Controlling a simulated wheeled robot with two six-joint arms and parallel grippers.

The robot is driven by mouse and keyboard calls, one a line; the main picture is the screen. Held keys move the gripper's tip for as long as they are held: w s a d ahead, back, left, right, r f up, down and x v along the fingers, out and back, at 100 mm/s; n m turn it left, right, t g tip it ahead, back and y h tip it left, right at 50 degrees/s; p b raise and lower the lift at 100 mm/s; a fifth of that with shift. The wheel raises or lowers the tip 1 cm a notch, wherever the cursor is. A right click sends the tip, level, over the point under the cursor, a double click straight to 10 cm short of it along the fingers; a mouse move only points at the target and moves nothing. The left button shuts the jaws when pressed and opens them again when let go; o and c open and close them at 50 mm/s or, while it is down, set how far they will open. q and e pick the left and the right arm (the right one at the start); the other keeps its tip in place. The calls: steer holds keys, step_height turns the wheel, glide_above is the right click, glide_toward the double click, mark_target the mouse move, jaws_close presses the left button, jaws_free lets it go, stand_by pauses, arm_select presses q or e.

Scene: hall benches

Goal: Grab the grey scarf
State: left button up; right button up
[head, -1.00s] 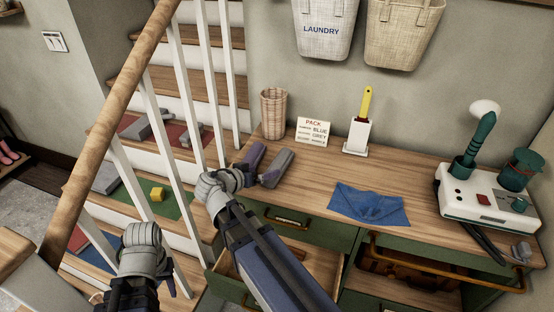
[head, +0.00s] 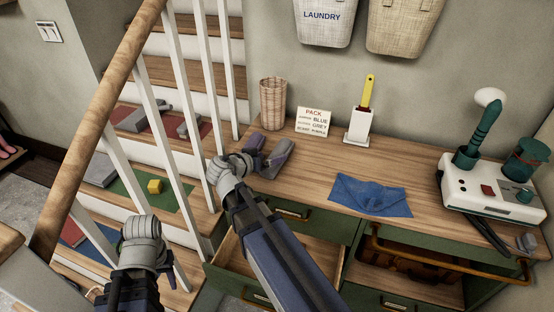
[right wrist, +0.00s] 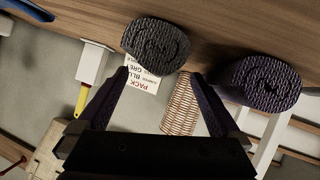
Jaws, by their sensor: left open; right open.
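The grey scarf (head: 278,152) is a rolled knit bundle on the wooden bench top, right of a purple rolled bundle (head: 255,140). In the right wrist view the grey scarf (right wrist: 150,38) shows its coiled end just beyond and between my open fingertips, with the purple roll (right wrist: 258,88) to its right. My right gripper (head: 248,160) is open and empty at the bench's left end, close to both rolls. It hides the near end of the purple one. My left gripper (head: 140,228) is open, low in front of the stair balusters, away from the rolls.
Behind the rolls stand a wicker cup (head: 273,103), a pack sign (head: 313,122) and a brush in a white holder (head: 361,125). A blue cloth (head: 370,196) lies to the right. An open drawer (head: 275,262) juts out below my right arm. The stair railing (head: 115,95) stands left.

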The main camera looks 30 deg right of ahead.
mark_target(274, 156)
steer(key=b+x, duration=0.1)
steer(key=x, duration=0.2)
steer(key=shift+d+f, duration=0.1)
steer(key=shift+f, duration=0.15)
steer(key=shift+r, duration=0.1)
steer(key=shift+c, duration=0.6)
steer(key=c, duration=1.2)
steer(key=shift+r, duration=0.1)
steer(key=shift+c, duration=0.2)
step_height(274, 156, up, 10)
steer(key=p, duration=1)
